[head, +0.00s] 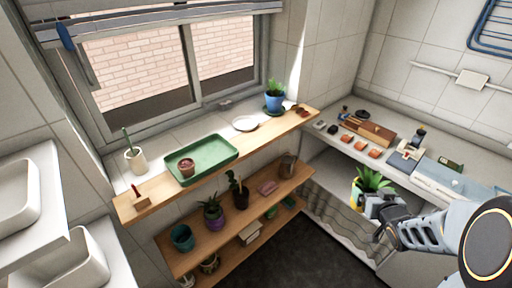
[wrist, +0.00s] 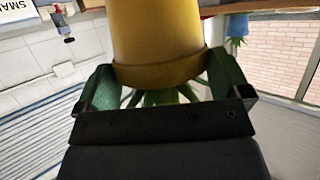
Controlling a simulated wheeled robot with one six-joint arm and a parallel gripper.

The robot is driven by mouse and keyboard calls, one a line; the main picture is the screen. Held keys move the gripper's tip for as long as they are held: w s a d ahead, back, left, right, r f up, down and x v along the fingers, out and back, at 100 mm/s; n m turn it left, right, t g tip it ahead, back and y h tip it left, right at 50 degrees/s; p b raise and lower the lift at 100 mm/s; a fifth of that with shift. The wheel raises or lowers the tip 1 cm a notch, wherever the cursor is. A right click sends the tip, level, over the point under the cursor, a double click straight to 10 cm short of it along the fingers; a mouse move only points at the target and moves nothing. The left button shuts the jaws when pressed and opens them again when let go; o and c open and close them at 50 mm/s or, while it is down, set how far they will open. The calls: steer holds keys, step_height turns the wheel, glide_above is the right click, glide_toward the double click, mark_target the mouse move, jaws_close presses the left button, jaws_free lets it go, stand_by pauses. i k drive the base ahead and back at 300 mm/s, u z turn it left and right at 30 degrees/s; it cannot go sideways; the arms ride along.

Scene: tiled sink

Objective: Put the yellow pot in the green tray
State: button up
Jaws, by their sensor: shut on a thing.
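The yellow pot (head: 356,195) holds a spiky green plant and is at the right in the head view, in front of the counter. My gripper (head: 378,203) is shut on it. In the wrist view the yellow pot (wrist: 157,38) fills the top middle, between the two fingers of my gripper (wrist: 160,82), with leaves showing below its rim. The green tray (head: 224,148) lies on the wooden window shelf, left of and apart from my gripper. A small reddish-brown pot (head: 187,168) stands in the tray's left part; its right part is bare.
A blue pot with a plant (head: 275,100) and a white dish (head: 245,123) stand right of the tray. A white cup (head: 135,160) and a wooden block (head: 141,201) are left of it. Lower shelves hold several pots (head: 182,238). The counter (head: 350,150) carries small items.

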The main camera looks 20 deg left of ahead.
mark_target(213, 153)
steer(key=z, duration=0.2)
steer(key=k, duration=1.05)
steer(key=u, duration=1.55)
steer(key=i, duration=0.45)
steer(key=z, duration=0.05)
